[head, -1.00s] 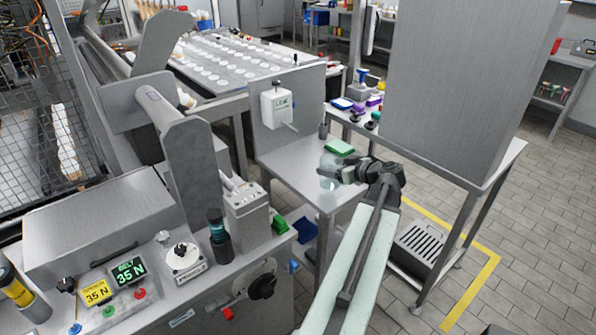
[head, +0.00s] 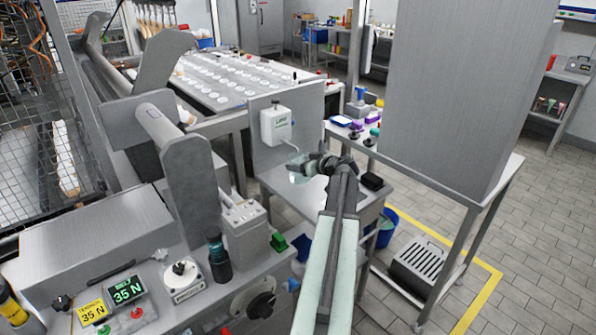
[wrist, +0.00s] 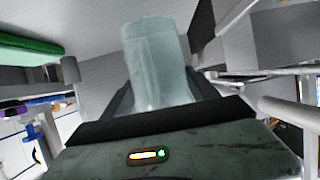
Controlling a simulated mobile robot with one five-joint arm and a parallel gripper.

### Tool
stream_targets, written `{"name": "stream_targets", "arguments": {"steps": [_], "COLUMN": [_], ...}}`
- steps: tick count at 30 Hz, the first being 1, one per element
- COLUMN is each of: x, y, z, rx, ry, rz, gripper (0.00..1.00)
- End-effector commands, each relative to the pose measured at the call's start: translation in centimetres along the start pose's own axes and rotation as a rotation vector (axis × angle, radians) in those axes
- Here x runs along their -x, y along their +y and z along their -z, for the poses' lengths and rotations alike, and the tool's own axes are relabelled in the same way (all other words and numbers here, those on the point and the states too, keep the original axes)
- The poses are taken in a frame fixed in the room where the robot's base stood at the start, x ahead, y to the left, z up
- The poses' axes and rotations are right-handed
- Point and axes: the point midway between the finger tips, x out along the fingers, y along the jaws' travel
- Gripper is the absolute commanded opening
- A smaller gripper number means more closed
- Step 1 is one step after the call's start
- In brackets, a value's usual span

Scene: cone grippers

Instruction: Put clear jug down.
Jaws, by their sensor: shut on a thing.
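The clear jug (head: 297,172) is pale and see-through. In the head view it is over the small steel table (head: 276,182), in front of the white wall dispenser. My gripper (head: 310,167) is shut on it. In the wrist view the jug (wrist: 157,62) stands up between the two dark fingers (wrist: 160,95), which hold its sides. I cannot tell whether its base touches the table. My arm and gripper hide part of the tabletop.
The white dispenser (head: 276,126) hangs on a steel panel behind the jug. A black block (head: 372,181) lies on the table's right side. A green pad (wrist: 28,48) shows in the wrist view. A tall steel cabinet (head: 455,90) stands at right. The table's front left is clear.

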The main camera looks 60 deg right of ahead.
Motion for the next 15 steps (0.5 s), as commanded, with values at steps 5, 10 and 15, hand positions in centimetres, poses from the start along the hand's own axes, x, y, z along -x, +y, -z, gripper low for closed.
{"name": "stream_targets", "arguments": {"steps": [5,10,15], "x": [-0.2,-1.6,-2.3], "y": [0.0,0.0,-0.1], "z": [0.1,0.4,-2.1], "rx": [0.000,0.001,0.001], "ry": [0.000,0.000,0.000], "rz": [0.000,0.002,0.001], "gripper": [0.13,0.13,0.13]}}
